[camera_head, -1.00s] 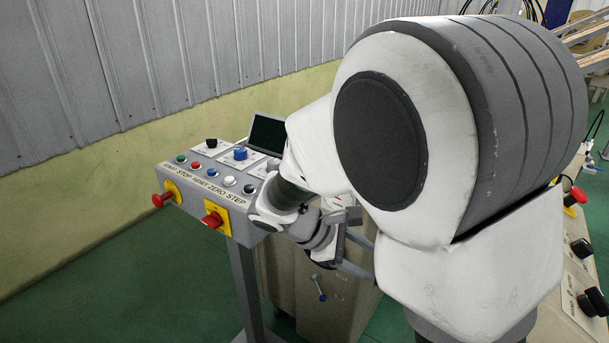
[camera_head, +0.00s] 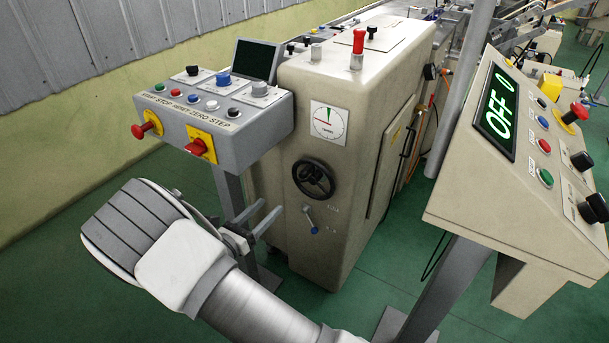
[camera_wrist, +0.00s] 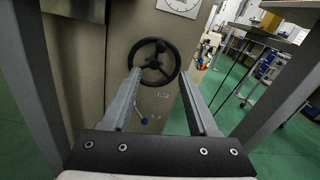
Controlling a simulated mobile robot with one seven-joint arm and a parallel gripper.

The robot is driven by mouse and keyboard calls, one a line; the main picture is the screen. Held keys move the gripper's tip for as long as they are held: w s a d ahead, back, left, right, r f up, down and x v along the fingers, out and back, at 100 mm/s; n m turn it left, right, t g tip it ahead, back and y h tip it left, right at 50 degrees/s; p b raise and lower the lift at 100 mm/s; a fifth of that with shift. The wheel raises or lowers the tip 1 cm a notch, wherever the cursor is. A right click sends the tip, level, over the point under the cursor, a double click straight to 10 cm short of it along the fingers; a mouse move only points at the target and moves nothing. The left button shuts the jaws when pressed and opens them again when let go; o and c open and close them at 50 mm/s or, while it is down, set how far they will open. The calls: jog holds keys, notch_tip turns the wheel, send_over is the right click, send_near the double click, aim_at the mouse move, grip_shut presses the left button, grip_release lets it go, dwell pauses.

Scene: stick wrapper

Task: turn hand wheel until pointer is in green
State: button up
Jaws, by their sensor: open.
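The black hand wheel (camera_head: 313,177) is on the front face of the beige machine cabinet. It also shows in the wrist view (camera_wrist: 154,61), ahead of and between my finger tips. Above it is a white round dial (camera_head: 328,121) with a green sector near the top; a dark line shows by the green, but I cannot tell exactly where the pointer rests. Only the dial's lower part (camera_wrist: 180,5) shows in the wrist view. My gripper (camera_head: 273,222) is open and empty, lower left of the wheel and apart from it. Its two fingers (camera_wrist: 164,98) point toward the cabinet.
A small lever with a blue knob (camera_head: 312,228) hangs below the wheel. A grey button panel (camera_head: 215,125) on a post stands at left. A beige console (camera_head: 520,170) with an OFF display stands at right. Green floor (camera_head: 375,265) between is open.

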aim_at(301, 176)
jog(key=b+x, duration=0.2)
jog(key=x, duration=1.5)
jog(key=shift+d+r, duration=0.1)
jog(key=shift+d, duration=0.05)
grip_shut()
dwell(0.7)
